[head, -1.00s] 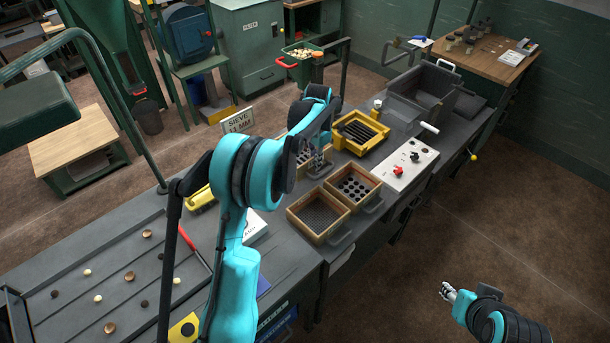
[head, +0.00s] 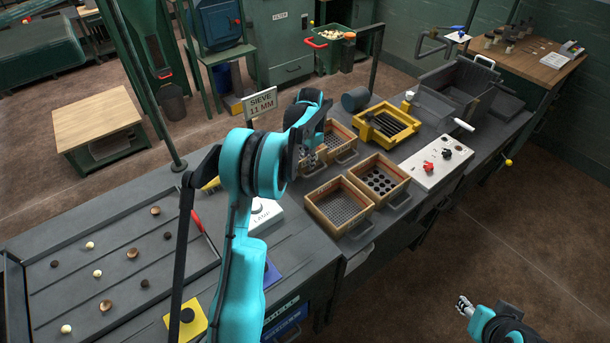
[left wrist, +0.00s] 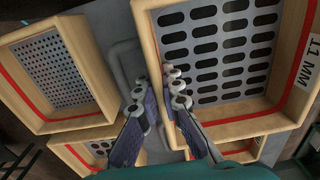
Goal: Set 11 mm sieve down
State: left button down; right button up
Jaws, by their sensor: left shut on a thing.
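The 11 mm sieve (head: 341,133) is a wooden frame with a slotted metal plate and a red inner line. In the left wrist view the sieve (left wrist: 290,100) fills the right side, and its frame reads "11 MM". My left gripper (head: 309,160) is at its near left side, partly hiding it. In the left wrist view my fingers (left wrist: 160,92) are shut on its side wall. The sieve looks level, at or just above the bench; I cannot tell whether it touches. My right gripper (head: 465,305) is away at lower right, its jaws too small to read.
A fine-hole sieve (head: 338,206) and a large-hole sieve (head: 379,180) stand close in front. A yellow frame (head: 388,125) and a grey cylinder (head: 355,99) are behind and right. A "SIEVE 11 MM" sign (head: 262,104) stands at the back edge. A switch panel (head: 436,162) is right.

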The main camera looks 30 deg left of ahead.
aim_at(304, 171)
pick_arm(q)
jog(key=shift+s+a+f, duration=0.15)
jog(key=shift+a+f, duration=0.35)
jog(key=shift+a, duration=0.3)
notch_tip(304, 171, down, 4)
jog(key=shift+a+f+b, duration=0.1)
jog(key=shift+b, duration=1)
jog(key=c, duration=2.1)
grip_release()
jog(key=shift+f, duration=0.1)
jog(key=o, duration=0.4)
